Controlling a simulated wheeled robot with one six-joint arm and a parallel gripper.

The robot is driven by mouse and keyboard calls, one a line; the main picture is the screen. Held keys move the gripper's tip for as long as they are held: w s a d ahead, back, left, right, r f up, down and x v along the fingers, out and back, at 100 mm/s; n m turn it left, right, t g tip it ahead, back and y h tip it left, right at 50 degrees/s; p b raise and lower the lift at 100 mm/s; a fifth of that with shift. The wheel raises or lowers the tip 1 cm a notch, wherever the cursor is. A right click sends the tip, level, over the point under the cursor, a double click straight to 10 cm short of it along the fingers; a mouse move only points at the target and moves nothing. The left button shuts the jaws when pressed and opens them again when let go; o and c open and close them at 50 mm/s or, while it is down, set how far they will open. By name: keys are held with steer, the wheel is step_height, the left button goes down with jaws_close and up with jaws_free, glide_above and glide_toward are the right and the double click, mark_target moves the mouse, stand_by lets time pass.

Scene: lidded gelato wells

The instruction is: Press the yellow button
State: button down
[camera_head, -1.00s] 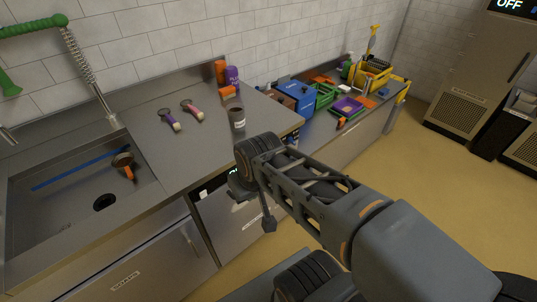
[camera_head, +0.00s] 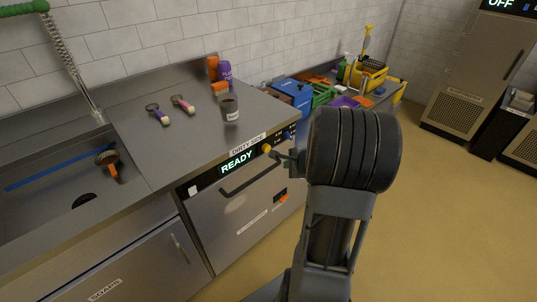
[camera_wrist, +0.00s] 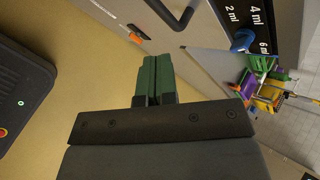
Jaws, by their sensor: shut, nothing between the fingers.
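The yellow button (camera_head: 267,148) sits on the black control panel of the steel machine, right of the lit READY display (camera_head: 237,161) in the head view. My gripper (camera_head: 285,160) is just right of the button and close to the machine's front; the arm's wrist partly hides it. I cannot tell whether it touches anything. In the wrist view my green fingers (camera_wrist: 155,68) are together with nothing between them. I cannot make out the yellow button in the wrist view.
A blue knob (camera_wrist: 243,40) stands beside the "ml" markings. A door handle (camera_head: 250,180) juts out below the panel. A dark cup (camera_head: 229,107) stands on the counter above. The sink (camera_head: 60,185) is at left. Open yellow floor (camera_head: 440,210) lies at right.

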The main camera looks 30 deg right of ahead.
mark_target(266, 148)
steer(key=shift+s+d+f+m+h, duration=0.25)
steer(key=shift+d+f+m+h, duration=0.25)
steer(key=shift+d, duration=0.4)
steer(key=shift+w, duration=0.1)
steer(key=w+a+p, duration=0.1)
steer(key=w, duration=0.7)
steer(key=shift+w+a+p, duration=0.25)
steer(key=shift+a+p, duration=0.05)
steer(key=shift+p, duration=0.1)
steer(key=shift+w+a, duration=0.2)
steer(key=shift+w, duration=0.8)
stand_by(2.3)
steer(key=shift+s+f, duration=0.1)
stand_by(0.3)
steer(key=shift+s+d+b, duration=0.2)
steer(key=shift+s+b, duration=0.4)
steer(key=shift+s, duration=0.3)
